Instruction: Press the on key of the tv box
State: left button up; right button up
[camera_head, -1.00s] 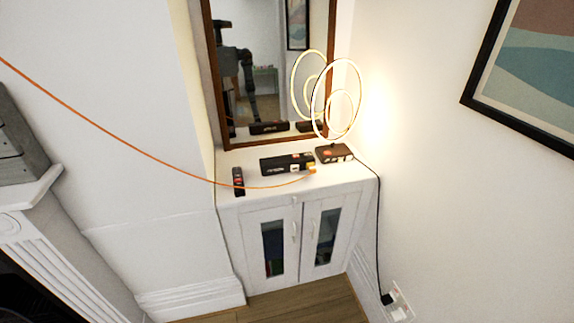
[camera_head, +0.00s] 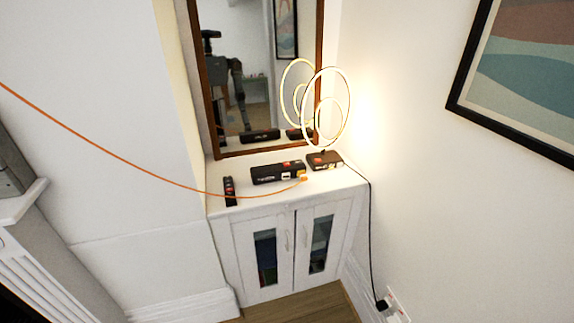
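A long black box (camera_head: 265,175) with small pale lettering and a red-orange patch on its top lies on the white cabinet; it looks like the tv box. The on key is too small to make out for certain. A second, smaller dark box (camera_head: 331,165) with a red-orange patch sits to its right, at the foot of the ring lamp. Neither of my grippers shows directly in the head view; only a dark reflection of me appears in the mirror.
A black remote (camera_head: 230,192) with red keys lies on the white cabinet (camera_head: 220,212) at the left. The lit ring lamp (camera_head: 349,108) stands at the right, before the mirror (camera_head: 235,60). A black cord runs down to the wall socket (camera_head: 397,303). The cable hangs across the left side.

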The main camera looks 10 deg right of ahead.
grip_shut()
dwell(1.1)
